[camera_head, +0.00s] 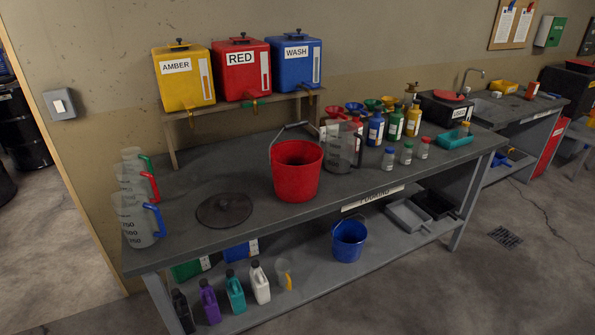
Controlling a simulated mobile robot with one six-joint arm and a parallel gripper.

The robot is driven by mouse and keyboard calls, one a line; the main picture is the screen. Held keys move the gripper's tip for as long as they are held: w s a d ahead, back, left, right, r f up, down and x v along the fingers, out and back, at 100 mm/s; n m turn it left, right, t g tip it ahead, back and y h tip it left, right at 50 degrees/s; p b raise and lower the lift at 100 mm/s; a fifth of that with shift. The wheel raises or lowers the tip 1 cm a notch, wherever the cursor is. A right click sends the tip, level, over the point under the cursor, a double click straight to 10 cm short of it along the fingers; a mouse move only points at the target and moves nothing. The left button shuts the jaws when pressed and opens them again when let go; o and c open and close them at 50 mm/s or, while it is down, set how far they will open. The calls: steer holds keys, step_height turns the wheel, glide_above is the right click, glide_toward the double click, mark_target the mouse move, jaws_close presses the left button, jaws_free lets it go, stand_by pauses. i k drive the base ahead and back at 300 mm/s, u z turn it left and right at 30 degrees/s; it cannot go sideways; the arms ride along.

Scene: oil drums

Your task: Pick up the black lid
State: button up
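My gripper does not show in the head view.
A red bucket (297,172) stands right of the lid, beside a clear jug (343,148). Several jugs with coloured handles (140,218) stand to its left. A rack with AMBER, RED and WASH tanks (240,70) is behind. A lower shelf (311,262) holds bottles and a blue bucket (349,241).

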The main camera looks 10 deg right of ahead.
mark_target(224, 210)
steer(key=u, duration=0.05)
steer(key=i, duration=0.9)
steer(key=z, duration=0.05)
